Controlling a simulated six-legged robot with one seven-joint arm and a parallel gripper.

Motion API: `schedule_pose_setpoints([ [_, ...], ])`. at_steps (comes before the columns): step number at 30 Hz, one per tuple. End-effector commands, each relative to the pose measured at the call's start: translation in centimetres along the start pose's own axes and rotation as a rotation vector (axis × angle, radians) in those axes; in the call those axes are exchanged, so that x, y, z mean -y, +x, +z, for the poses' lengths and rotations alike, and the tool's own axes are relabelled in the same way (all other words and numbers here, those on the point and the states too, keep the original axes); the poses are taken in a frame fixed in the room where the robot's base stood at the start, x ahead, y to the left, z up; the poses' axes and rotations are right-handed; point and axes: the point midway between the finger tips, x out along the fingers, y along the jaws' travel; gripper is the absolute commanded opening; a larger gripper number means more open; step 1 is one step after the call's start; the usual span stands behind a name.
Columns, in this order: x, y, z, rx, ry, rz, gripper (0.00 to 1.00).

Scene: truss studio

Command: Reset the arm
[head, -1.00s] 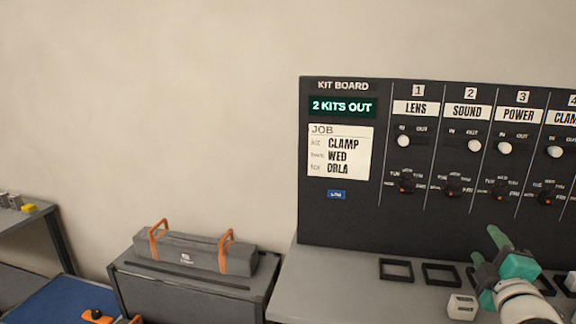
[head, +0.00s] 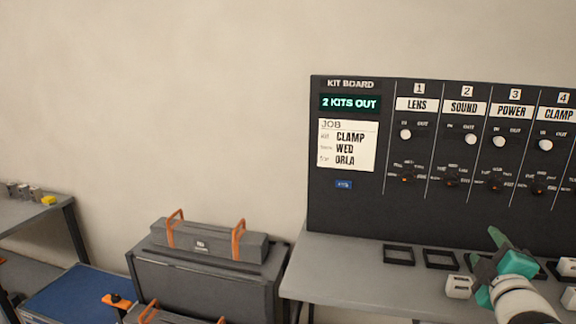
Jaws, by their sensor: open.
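My gripper (head: 492,252), green with a white arm behind it, is at the lower right in the head view. It is open, above the grey bench in front of the board. I see nothing between its fingers, though its far side is partly hidden. A small white block (head: 458,287) is beside it on the bench. The dark kit board (head: 350,220) stands upright behind, reading "2 KITS OUT", with a job card (head: 346,146) for CLAMP, WED, ORLA.
The grey bench (head: 330,270) has black square frames (head: 398,254) along it. A grey case with orange handles (head: 215,240) sits on a dark cabinet (head: 200,275) to the left. A blue surface (head: 75,298) and a side table (head: 35,212) are further left. The bench's left end is clear.

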Motion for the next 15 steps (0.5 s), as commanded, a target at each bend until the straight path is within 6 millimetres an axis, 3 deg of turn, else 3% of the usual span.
schedule_pose_setpoints([
  [8,1.9,-1.0,-2.3,0.101,0.207,-0.126,0.53],
  [15,5.6,-4.9,-6.0,0.259,0.514,-0.328,0.53],
])
